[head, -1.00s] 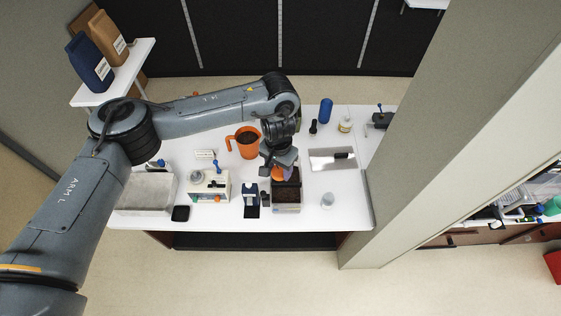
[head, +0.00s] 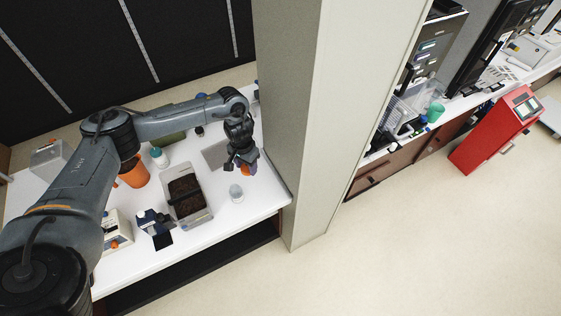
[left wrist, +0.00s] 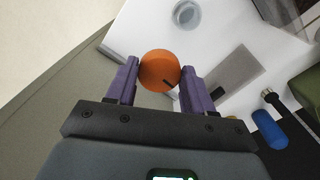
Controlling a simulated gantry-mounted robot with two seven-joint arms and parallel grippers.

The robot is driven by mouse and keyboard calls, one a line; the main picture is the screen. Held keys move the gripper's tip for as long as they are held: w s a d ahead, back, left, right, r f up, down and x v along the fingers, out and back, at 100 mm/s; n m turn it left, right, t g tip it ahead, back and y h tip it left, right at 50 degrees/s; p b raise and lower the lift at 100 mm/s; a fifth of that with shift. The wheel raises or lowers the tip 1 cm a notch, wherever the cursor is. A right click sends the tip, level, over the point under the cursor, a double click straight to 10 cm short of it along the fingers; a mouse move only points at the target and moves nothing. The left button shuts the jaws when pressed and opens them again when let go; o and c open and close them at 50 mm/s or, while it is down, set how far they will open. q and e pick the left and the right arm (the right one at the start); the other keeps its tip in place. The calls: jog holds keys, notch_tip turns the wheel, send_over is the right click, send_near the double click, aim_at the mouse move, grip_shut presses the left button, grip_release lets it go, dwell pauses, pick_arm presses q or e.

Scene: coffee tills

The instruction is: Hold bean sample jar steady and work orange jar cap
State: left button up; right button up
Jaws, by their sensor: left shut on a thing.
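The orange jar cap (head: 245,170) is a round orange piece held at my left gripper (head: 241,161), over the right part of the white table. In the left wrist view the cap (left wrist: 160,69) sits between the two purple fingers of the left gripper (left wrist: 160,75), which are shut on it. A small clear, pale jar (head: 236,193) stands on the table below and near the gripper, apart from it. It also shows in the left wrist view (left wrist: 187,14). I cannot tell whether this is the bean sample jar. My right gripper is not in view.
A bin of dark grounds (head: 208,214), an orange pitcher (head: 133,174) and a teal-capped bottle (head: 160,157) stand left of the gripper. A flat grey plate (head: 214,154) lies beside it. A wide pillar (head: 310,120) rises close at the right.

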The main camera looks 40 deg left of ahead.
pick_arm(q)
jog(key=shift+n, duration=0.3)
jog(key=s+a+f, duration=0.2)
jog(key=s+f, duration=0.1)
jog(key=s+a+f+b, duration=0.1)
jog(key=s, duration=0.1)
jog(key=shift+a+f, duration=0.25)
jog(key=shift+a, duration=0.1)
jog(key=shift+s+f, duration=0.2)
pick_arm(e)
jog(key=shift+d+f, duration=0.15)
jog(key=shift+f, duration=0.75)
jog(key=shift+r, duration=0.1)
